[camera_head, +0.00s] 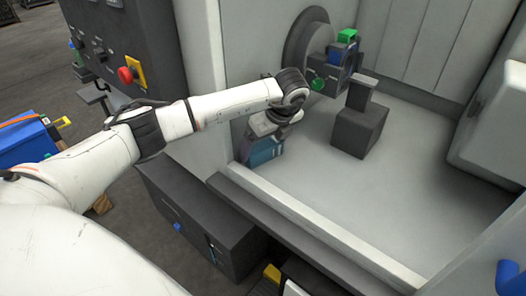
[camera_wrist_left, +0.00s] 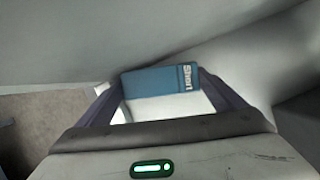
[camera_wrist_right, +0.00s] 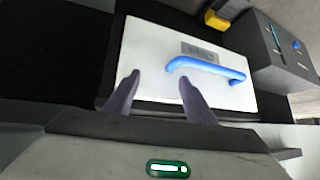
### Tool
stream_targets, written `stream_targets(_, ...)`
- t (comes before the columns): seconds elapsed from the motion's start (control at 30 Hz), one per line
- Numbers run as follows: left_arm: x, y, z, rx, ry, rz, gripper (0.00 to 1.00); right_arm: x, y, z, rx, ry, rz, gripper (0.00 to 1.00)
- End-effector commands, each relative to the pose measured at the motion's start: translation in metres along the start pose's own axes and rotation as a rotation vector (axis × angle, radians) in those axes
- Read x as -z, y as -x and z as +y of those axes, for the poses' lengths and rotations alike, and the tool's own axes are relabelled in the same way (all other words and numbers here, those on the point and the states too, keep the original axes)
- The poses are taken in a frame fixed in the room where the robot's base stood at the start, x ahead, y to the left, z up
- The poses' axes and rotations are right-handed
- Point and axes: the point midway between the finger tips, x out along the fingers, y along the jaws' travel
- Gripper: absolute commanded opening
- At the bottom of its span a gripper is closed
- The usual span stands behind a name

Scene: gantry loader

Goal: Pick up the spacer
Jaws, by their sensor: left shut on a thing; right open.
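A blue block with a white label reading something like "Shor", which I take to be the spacer (camera_wrist_left: 150,82), sits between the fingertips of my left gripper (camera_wrist_left: 162,88) in the left wrist view. My left gripper is shut on it. In the head view the left gripper (camera_head: 270,135) points down inside the machine by the left wall, with the blue-teal block (camera_head: 266,151) below the wrist, partly hidden. My right gripper (camera_wrist_right: 158,88) is open and empty in the right wrist view, above a white panel with a blue handle (camera_wrist_right: 208,68). It does not show clearly in the head view.
A dark chuck (camera_head: 310,45) with green and blue parts is on the machine's back-left wall. A dark block with a post (camera_head: 359,130) stands on the light floor. A pale front sill (camera_head: 310,222) borders the opening. A control panel with a red button (camera_head: 126,75) is at left.

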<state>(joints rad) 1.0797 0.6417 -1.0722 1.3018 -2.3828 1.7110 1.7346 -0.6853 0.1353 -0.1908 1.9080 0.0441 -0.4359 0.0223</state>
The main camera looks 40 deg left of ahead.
Motion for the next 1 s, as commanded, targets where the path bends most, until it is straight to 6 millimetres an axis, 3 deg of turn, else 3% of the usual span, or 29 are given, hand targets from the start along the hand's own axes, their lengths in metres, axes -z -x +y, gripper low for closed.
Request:
stream_targets(0.37,-0.001,0.011,-0.002,0.004,0.000,-0.001,0.56,0.005,0.004,-0.001,0.000,0.000,0.001,0.50)
stream_targets(0.77,-0.025,0.070,-0.003,0.007,0.001,-0.002,0.56,0.011,0.010,-0.001,0.000,0.000,0.003,0.50)
stream_targets(1.0,0.025,0.087,-0.016,0.006,-0.006,0.001,0.56,0.009,0.009,-0.001,0.000,0.000,0.001,0.50)
